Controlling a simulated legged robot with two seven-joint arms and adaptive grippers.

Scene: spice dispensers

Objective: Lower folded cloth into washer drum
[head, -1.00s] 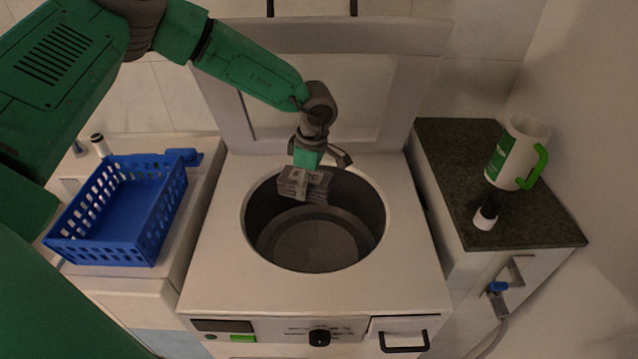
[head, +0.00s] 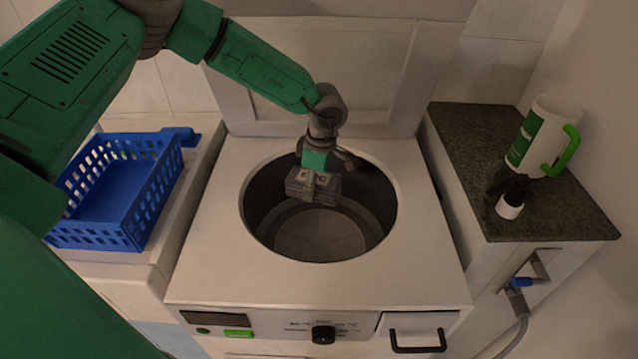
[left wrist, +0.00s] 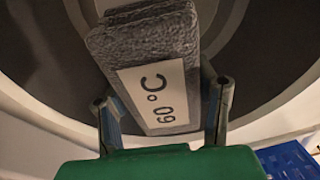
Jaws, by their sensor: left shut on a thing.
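The folded grey cloth (head: 311,186) with a pale label is in my left gripper (head: 318,170), at the upper part of the washer's round opening. In the left wrist view the cloth (left wrist: 145,45) sits between the two fingers of the gripper (left wrist: 165,110), and its label reads "60 °C". The white top-loading washer (head: 215,262) stands in the middle with its lid raised. Its dark drum (head: 318,232) is open below the cloth and looks empty where I see it. How deep the cloth hangs is hard to tell. My right gripper is not in view.
A blue basket (head: 120,190) stands on the counter at left. On the dark counter (head: 470,150) at right are a white and green jug (head: 535,135) and a small black and white bottle (head: 511,200). A blue tap with a hose (head: 520,283) is below it.

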